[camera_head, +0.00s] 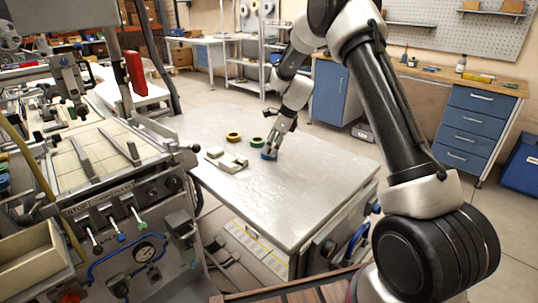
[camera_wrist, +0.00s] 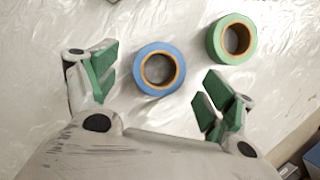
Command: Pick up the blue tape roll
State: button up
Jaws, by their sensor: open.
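The blue tape roll (camera_wrist: 141,68) lies flat on the light metal table, with a tan core ring, and sits between and slightly ahead of my open fingers in the wrist view. My gripper (camera_wrist: 153,98) is open and empty, its green finger pads on either side of the roll and apart from it. In the head view my gripper (camera_head: 272,150) is low over the table, and the blue roll (camera_head: 268,156) shows just under it, partly hidden by the fingers.
A green tape roll (camera_wrist: 216,42) lies close to the right of the blue one. The table's front half is clear. A machine with levers stands left.

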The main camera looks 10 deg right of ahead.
jog(key=shift+x, duration=1.1)
jog(key=c, duration=1.1)
